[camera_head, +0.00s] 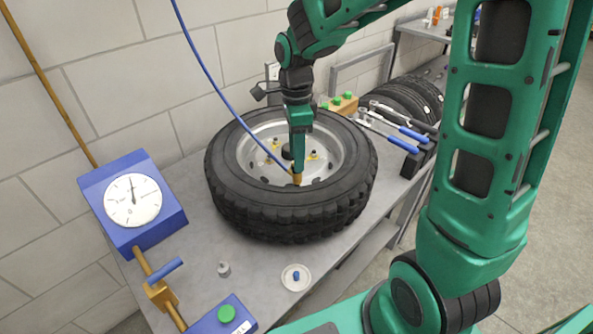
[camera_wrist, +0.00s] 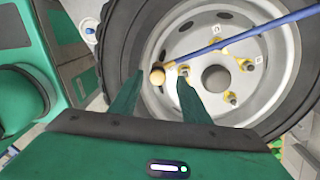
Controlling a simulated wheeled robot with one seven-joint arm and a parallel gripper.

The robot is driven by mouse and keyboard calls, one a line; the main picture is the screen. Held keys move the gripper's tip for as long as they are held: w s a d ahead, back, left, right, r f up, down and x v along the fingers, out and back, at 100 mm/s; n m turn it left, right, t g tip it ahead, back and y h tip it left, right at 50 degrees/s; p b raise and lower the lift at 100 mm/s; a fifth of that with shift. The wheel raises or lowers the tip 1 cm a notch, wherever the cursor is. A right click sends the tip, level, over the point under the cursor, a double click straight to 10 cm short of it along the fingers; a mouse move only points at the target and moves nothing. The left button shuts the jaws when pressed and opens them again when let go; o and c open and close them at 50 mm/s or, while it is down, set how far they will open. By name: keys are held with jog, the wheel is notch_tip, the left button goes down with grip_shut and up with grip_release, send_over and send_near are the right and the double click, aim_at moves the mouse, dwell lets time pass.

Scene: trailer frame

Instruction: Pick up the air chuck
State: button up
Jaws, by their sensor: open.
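The air chuck is a small brass piece on the end of a blue hose (camera_head: 207,67). In the head view the chuck (camera_head: 297,179) is at the near inner edge of the wheel rim (camera_head: 252,164), just below my gripper (camera_head: 298,168). In the wrist view the chuck (camera_wrist: 158,76) shows as a round brass end between the tips of my open gripper (camera_wrist: 162,82). The hose (camera_wrist: 240,38) runs from it to the upper right. The fingers stand on either side of the chuck; I cannot tell whether they touch it.
The tyre (camera_head: 285,221) lies flat on a grey bench (camera_head: 257,269). A blue pressure gauge (camera_head: 133,200) with brass pipe and valve stands left. A small cap (camera_head: 223,269) and a white dish (camera_head: 296,278) lie in front. Tools with blue handles (camera_head: 390,139) lie right.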

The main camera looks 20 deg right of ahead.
aim_at(296, 177)
jog(key=shift+s+f, duration=0.1)
jog(key=shift+f, duration=1.75)
grip_shut()
jog(key=shift+r, duration=0.15)
